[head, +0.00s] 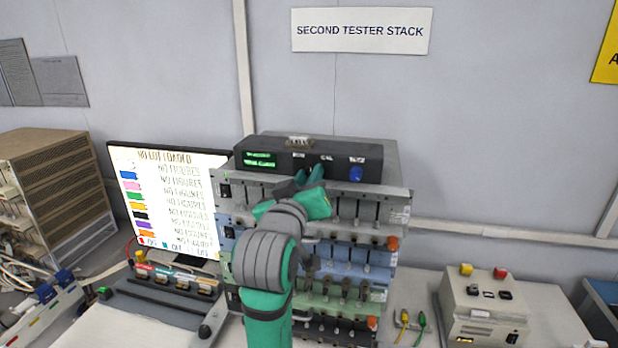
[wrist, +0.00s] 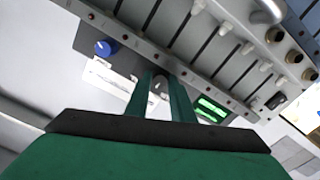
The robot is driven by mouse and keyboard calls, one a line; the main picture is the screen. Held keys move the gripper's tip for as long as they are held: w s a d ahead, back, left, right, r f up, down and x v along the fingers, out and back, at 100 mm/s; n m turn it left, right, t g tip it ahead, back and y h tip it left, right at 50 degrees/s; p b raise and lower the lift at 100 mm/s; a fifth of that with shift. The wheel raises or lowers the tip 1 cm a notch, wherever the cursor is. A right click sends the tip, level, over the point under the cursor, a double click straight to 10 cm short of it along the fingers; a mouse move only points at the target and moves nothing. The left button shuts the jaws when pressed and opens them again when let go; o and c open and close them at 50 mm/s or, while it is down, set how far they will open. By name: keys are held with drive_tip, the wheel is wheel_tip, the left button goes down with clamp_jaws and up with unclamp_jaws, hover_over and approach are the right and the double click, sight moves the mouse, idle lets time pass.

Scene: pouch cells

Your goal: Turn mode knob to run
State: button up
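A black unit (head: 275,165) with green displays tops the tester stack in the head view. My gripper (head: 303,181) is at its front face, left of a blue knob (head: 356,173). In the wrist view my gripper (wrist: 159,84) has its two green fingers close together on either side of a small grey knob (wrist: 158,82) with a light mark. The knob fills the gap at the fingertips. In the head view my gripper hides this knob. The blue knob shows apart from the fingers in the wrist view (wrist: 104,48). The panel labels are too blurred to read surely.
Rows of channel slots with levers (head: 345,252) lie below the black unit, close under my gripper. A screen (head: 170,200) stands at left. A beige box (head: 487,300) with yellow and red buttons stands at right.

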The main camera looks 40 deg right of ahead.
drive_tip(key=o, duration=0.3)
drive_tip(key=shift+s+a+r, duration=0.1)
drive_tip(key=shift+m, duration=0.3)
